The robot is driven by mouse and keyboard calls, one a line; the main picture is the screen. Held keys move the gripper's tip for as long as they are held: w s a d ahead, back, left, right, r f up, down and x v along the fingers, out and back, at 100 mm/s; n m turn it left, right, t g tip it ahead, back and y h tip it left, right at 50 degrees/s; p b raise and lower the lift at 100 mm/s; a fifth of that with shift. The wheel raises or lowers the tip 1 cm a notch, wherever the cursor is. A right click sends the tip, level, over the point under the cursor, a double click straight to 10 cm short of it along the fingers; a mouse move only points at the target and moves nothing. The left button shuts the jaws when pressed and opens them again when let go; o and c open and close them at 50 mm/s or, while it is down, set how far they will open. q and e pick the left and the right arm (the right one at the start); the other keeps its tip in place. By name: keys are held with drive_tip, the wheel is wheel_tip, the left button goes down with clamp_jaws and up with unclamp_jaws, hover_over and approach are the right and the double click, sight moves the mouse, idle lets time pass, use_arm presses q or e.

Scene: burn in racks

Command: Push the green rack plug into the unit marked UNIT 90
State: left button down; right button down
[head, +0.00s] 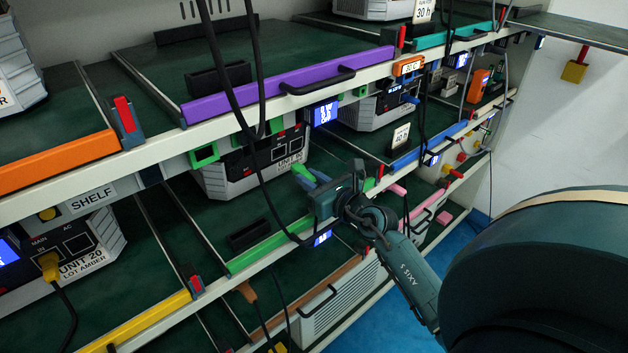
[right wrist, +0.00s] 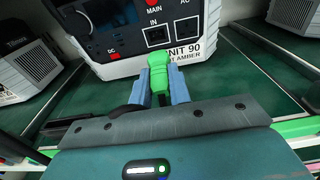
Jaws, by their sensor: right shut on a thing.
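UNIT 90 (right wrist: 120,62) is a white and dark box with MAIN, IN and AC markings, standing on the rack's middle shelf; it also shows in the head view (head: 240,180). My right gripper (right wrist: 160,80) is shut on the green rack plug (right wrist: 158,72), its blue fingers on either side. In the wrist view the plug points at the unit's front, just below the IN socket (right wrist: 157,36); the AC socket (right wrist: 187,27) is to the right. In the head view the plug (head: 301,171) and gripper (head: 312,178) are in front of the unit's lower right. My left gripper is not in view.
Black cables (head: 238,105) hang in front of the unit. A purple rail (head: 280,85) edges the shelf above and a green rail (head: 265,247) the unit's shelf. UNIT 20 (head: 95,250) with a yellow plug stands at lower left. Another unit (right wrist: 35,65) stands to the left in the wrist view.

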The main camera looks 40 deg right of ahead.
sight(299, 166)
drive_tip(key=shift+w+a+r+p, duration=0.1)
drive_tip(key=shift+w+r+p, duration=0.05)
drive_tip(key=shift+w, duration=1)
drive_tip(key=shift+w+a+r+p, duration=0.1)
drive_tip(key=shift+w+r+p, duration=0.05)
drive_tip(key=shift+w, duration=0.95)
drive_tip(key=c, duration=1.9)
unclamp_jaws()
drive_tip(key=shift+c, duration=0.2)
clamp_jaws()
drive_tip(key=shift+p, duration=0.6)
drive_tip(key=shift+w+a+r, duration=0.1)
drive_tip(key=shift+w+r, duration=0.05)
drive_tip(key=shift+w, duration=0.5)
drive_tip(key=shift+w+r, duration=0.1)
drive_tip(key=shift+w, duration=0.5)
